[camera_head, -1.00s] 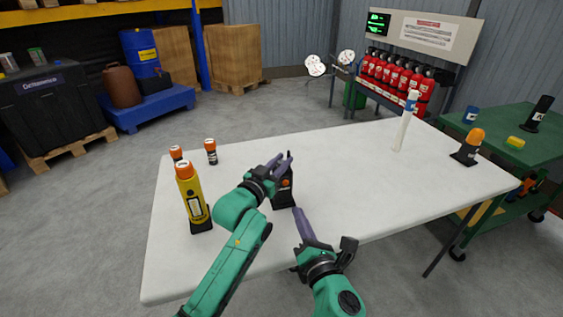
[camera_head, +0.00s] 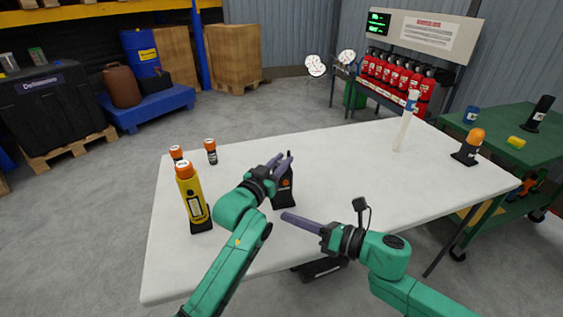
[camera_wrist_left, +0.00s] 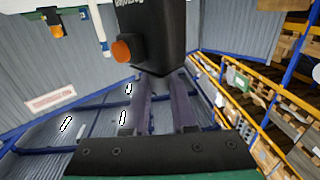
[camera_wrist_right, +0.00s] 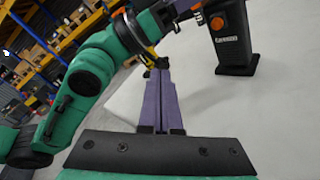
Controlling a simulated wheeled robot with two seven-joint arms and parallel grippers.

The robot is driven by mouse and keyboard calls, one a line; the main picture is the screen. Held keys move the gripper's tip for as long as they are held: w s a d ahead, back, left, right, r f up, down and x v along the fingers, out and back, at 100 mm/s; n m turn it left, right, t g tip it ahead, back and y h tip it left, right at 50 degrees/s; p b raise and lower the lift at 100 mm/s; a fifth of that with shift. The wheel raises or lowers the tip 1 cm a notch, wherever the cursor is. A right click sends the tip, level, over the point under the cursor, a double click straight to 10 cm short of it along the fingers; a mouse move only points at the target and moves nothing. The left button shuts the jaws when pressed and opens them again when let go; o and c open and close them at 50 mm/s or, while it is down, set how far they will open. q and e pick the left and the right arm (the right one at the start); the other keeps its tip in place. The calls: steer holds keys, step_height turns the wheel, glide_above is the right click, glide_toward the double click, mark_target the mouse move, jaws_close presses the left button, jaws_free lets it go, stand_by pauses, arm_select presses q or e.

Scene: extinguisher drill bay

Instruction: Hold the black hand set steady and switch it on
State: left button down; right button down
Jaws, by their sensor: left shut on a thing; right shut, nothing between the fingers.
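The black hand set (camera_head: 284,192) stands upright on the white table (camera_head: 340,190), with an orange button on its side. My left gripper (camera_head: 282,163) is shut on its upper part. In the left wrist view the hand set (camera_wrist_left: 155,30) rises from between the fingers, and its orange button (camera_wrist_left: 122,50) shows. My right gripper (camera_head: 286,217) is shut and empty, its fingertips just in front of the hand set's base and apart from it. In the right wrist view the hand set (camera_wrist_right: 231,40) stands beyond the fingers to the right, its orange button (camera_wrist_right: 217,23) facing me.
A yellow flashlight (camera_head: 194,200) with an orange top stands left of my left arm. Two small orange-capped items (camera_head: 211,151) stand behind it. The table's middle is clear.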

steer(key=w, duration=0.9)
steer(key=shift+d+r, duration=0.15)
steer(key=shift+d, duration=0.05)
stand_by(1.6)
steer(key=shift+w+a+g, duration=0.15)
steer(key=shift+w+g, duration=0.15)
steer(key=shift+w, duration=0.2)
steer(key=shift+s, duration=0.15)
arm_select(q)
steer(key=c, duration=0.7)
jaws_free()
arm_select(e)
steer(key=s+d, duration=0.2)
steer(key=s, duration=0.4)
steer(key=shift+s, duration=0.2)
arm_select(q)
steer(key=shift+o, duration=0.2)
